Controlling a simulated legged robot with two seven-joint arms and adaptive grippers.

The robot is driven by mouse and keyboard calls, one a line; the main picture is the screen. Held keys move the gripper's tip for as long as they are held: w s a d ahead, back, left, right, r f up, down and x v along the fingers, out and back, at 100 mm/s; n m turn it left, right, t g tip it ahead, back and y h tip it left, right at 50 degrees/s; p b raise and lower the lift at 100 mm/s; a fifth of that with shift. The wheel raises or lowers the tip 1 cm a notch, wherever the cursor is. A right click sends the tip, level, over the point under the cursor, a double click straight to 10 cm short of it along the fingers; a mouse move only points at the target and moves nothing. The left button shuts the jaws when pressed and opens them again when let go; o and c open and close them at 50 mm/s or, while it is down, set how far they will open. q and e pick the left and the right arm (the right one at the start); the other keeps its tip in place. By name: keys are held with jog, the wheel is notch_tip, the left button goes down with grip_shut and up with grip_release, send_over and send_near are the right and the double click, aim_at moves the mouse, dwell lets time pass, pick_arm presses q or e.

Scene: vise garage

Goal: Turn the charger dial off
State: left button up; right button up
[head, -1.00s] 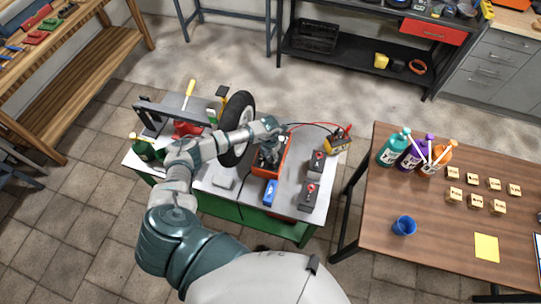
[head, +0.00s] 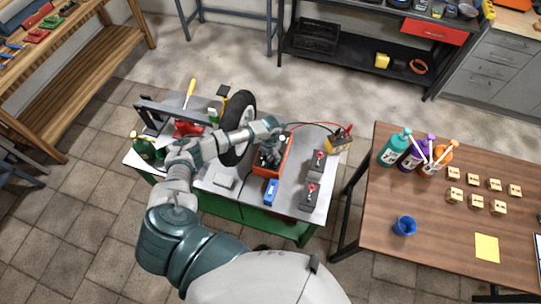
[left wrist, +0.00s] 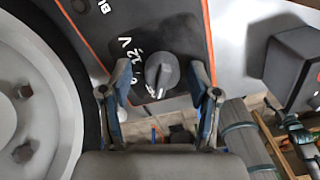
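The charger (head: 284,166) is an orange-sided box with a dark face, on the workbench beside a wheel. My left gripper (head: 271,150) is over its face. In the left wrist view, the dark panel (left wrist: 112,20) has an orange edge and white lettering including "12 V". The round dark grey dial (left wrist: 161,70) has a white mark near its lower end. My left gripper (left wrist: 160,82) is open there, with one finger on each side of the dial and visible gaps. Contact cannot be seen. My right gripper is not in view.
The wheel (head: 246,103) stands close left of the charger. Dark boxes (head: 310,194) and a blue item (head: 271,191) lie to the right and in front. A wooden table (head: 440,225) with bottles stands at the right.

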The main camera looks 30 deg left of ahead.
aim_at(270, 155)
pick_arm(q)
jog(key=shift+r, duration=0.35)
notch_tip(270, 155, up, 11)
dwell(0.5)
